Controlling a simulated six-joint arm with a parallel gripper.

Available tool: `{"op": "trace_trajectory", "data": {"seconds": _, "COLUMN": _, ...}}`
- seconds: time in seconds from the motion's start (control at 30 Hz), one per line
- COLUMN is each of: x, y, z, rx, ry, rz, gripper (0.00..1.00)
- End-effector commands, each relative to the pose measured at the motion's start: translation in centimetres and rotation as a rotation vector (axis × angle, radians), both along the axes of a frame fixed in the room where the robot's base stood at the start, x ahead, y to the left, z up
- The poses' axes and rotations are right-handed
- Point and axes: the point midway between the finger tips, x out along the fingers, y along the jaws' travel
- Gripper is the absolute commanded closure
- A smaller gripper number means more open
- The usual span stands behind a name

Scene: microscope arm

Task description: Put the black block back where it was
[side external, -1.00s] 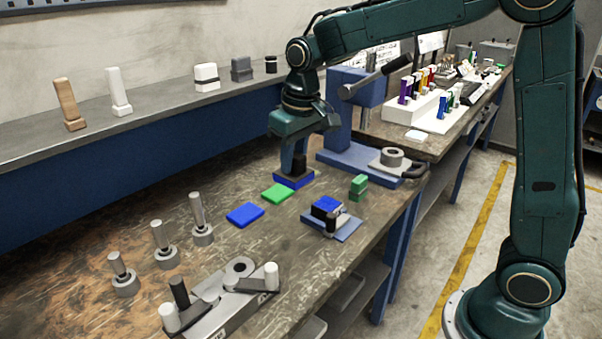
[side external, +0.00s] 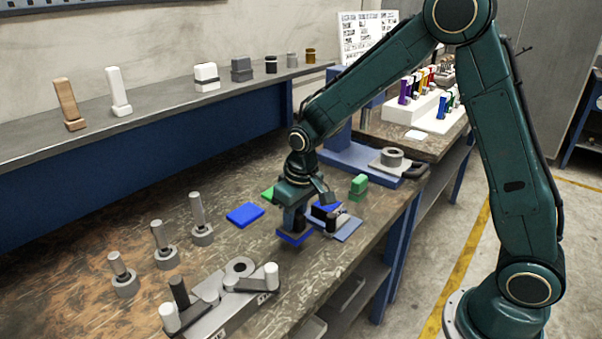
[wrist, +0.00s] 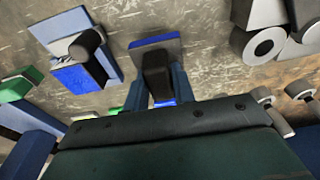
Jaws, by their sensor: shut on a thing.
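My gripper (side external: 297,222) is shut on a black block (wrist: 158,72), which shows between the blue fingers in the wrist view. A flat blue-edged plate (side external: 292,238) shows at the block's lower end, and also in the wrist view (wrist: 155,43). The gripper is over the front part of the bench, just left of a pale blue base (side external: 347,230) that bears a blue block and a dark rounded post. I cannot tell whether the plate touches the bench. The fingers hide part of the block.
A blue pad (side external: 245,214) and a partly hidden green pad (side external: 267,193) lie behind-left. A green block (side external: 358,186) stands to the right. Several grey pegs (side external: 160,240) stand left, and a grey fixture (side external: 238,290) is in front. Bare bench lies between.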

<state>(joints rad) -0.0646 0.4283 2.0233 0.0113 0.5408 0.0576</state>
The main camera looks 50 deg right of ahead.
Motion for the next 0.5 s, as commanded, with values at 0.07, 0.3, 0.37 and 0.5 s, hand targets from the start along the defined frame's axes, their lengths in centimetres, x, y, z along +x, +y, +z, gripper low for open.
{"op": "trace_trajectory", "data": {"seconds": 0.07, "x": 0.1, "y": 0.0, "z": 0.0, "rx": 0.0, "ry": -0.003, "rz": 0.0, "gripper": 0.96}}
{"op": "trace_trajectory", "data": {"seconds": 0.3, "x": 0.0, "y": 0.0, "z": -0.9, "rx": 0.0, "ry": 0.001, "rz": 0.0, "gripper": 0.96}}
{"op": "trace_trajectory", "data": {"seconds": 0.37, "x": 0.0, "y": 0.0, "z": -1.4, "rx": 0.0, "ry": 0.001, "rz": 0.0, "gripper": 0.96}}
{"op": "trace_trajectory", "data": {"seconds": 0.5, "x": 0.0, "y": 0.0, "z": -3.1, "rx": 0.0, "ry": 0.0, "rz": 0.0, "gripper": 0.96}}
